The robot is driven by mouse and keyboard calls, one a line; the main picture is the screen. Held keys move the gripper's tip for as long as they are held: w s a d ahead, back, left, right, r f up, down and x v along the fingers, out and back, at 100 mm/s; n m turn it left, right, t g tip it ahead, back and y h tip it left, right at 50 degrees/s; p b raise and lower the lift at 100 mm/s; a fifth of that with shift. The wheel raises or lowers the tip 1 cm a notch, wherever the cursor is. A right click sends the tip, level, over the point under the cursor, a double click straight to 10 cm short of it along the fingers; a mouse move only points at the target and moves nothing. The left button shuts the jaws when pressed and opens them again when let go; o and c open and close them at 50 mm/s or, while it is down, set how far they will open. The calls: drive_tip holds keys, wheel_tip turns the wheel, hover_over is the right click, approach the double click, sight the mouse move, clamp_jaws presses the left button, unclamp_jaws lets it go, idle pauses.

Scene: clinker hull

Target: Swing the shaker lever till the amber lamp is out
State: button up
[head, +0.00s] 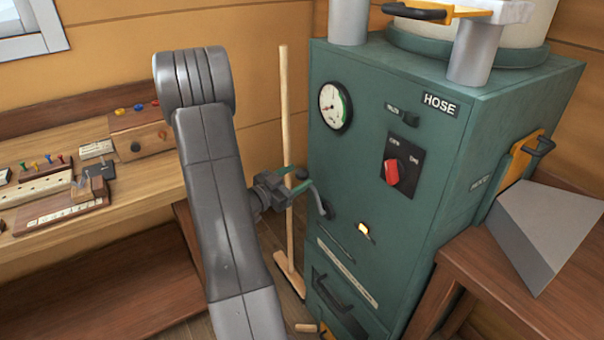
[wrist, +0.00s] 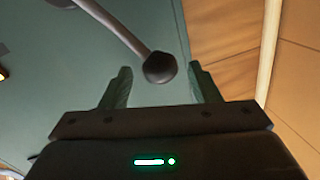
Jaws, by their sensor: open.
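The shaker lever (head: 319,202) is a grey bent rod on the front of the green cabinet, with a dark round knob at its end. In the wrist view the lever's knob (wrist: 159,67) sits between the tips of my open gripper (wrist: 160,76), with a gap on both sides. In the head view my gripper (head: 300,183) is at the lever's outer end, left of the cabinet front. The amber lamp (head: 363,231) glows on the cabinet front, right of and below the lever.
The green cabinet (head: 375,75) carries a round gauge (head: 335,106) and a red rotary switch (head: 393,173). A broom (head: 284,150) leans on the wall behind my gripper. A wooden bench (head: 150,185) is at left, a table with a grey wedge (head: 540,235) at right.

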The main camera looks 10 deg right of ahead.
drive_tip(key=shift+x, duration=1.45)
drive_tip(key=shift+c, duration=0.5)
clamp_jaws()
drive_tip(key=s+m+b, duration=0.1)
drive_tip(key=b, duration=0.1)
drive_tip(key=s+m+b, duration=0.1)
drive_tip(key=shift+d+r+b, duration=0.2)
drive_tip(key=shift+d+b, duration=0.15)
drive_tip(key=s+d+m+b, duration=0.1)
drive_tip(key=s+m+b, duration=0.1)
drive_tip(key=b, duration=0.2)
drive_tip(key=s+m+h+b, duration=0.1)
drive_tip(key=s+m+b, duration=0.2)
drive_tip(key=b, duration=0.1)
drive_tip(key=s+d+m+h+b, duration=0.1)
drive_tip(key=s+m+b, duration=0.1)
drive_tip(key=b, duration=0.2)
drive_tip(key=shift+s+d, duration=0.2)
drive_tip(key=shift+d, duration=0.15)
drive_tip(key=s+m+b, duration=0.1)
drive_tip(key=b, duration=0.1)
drive_tip(key=s+m+b, duration=0.1)
drive_tip(key=s+d+m+b, duration=0.1)
drive_tip(key=m+b, duration=0.1)
drive_tip(key=shift+f+h+b, duration=0.3)
drive_tip(key=shift+f+b, duration=0.05)
drive_tip(key=shift+f, duration=0.05)
drive_tip(key=shift+s+g, duration=0.1)
drive_tip(key=shift+g, duration=0.3)
